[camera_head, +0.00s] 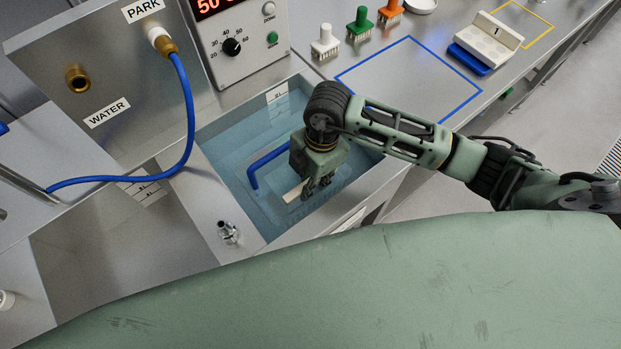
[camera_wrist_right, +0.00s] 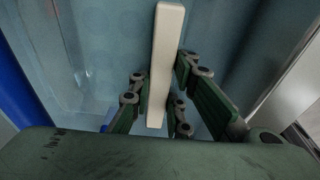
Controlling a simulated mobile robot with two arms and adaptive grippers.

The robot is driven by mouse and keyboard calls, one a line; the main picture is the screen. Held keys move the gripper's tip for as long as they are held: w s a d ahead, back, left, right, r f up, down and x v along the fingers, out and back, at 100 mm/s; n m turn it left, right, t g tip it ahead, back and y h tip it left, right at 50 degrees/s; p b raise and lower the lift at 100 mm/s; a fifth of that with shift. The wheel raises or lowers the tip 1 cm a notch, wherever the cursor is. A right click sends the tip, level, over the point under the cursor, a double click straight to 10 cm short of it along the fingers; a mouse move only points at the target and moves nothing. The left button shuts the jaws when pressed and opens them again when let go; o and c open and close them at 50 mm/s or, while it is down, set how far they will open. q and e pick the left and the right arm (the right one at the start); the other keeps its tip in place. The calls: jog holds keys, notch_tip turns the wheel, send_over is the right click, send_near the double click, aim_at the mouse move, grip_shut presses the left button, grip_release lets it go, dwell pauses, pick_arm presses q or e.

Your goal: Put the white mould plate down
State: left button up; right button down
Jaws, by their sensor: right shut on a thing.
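My right gripper (camera_head: 309,189) points down inside the blue-walled water bath (camera_head: 225,150). It is shut on a narrow white piece (camera_head: 292,192), which I take to be the white mould plate. In the right wrist view the plate (camera_wrist_right: 166,45) shows as a long white bar, seen edge-on, between the fingers of my right gripper (camera_wrist_right: 160,92). The plate's lower part and its contact with the bath floor cannot be made out. My left gripper is not in view.
A blue bent rail (camera_head: 268,161) lies in the bath beside my gripper. A blue-outlined area (camera_head: 400,75) on the bench is empty. A white block on a blue base (camera_head: 486,42) stands at upper right. Green, white and orange stamps stand behind. A hose (camera_head: 190,110) hangs at left.

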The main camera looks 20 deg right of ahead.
jog(key=c, duration=2)
grip_release()
jog(key=shift+f, duration=0.15)
jog(key=o, duration=0.4)
jog(key=shift+c, duration=0.2)
jog(key=shift+r, duration=0.25)
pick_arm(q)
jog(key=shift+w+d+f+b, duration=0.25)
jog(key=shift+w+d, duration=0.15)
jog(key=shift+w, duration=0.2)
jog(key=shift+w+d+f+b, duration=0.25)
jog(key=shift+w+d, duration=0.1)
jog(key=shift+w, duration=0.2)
pick_arm(e)
notch_tip(320, 180, up, 13)
jog(key=d, duration=0.1)
jog(key=shift+w+d+f, duration=0.15)
jog(key=shift+w+d, duration=0.15)
jog(key=shift+d, duration=0.05)
jog(key=shift+s+f, duration=0.1)
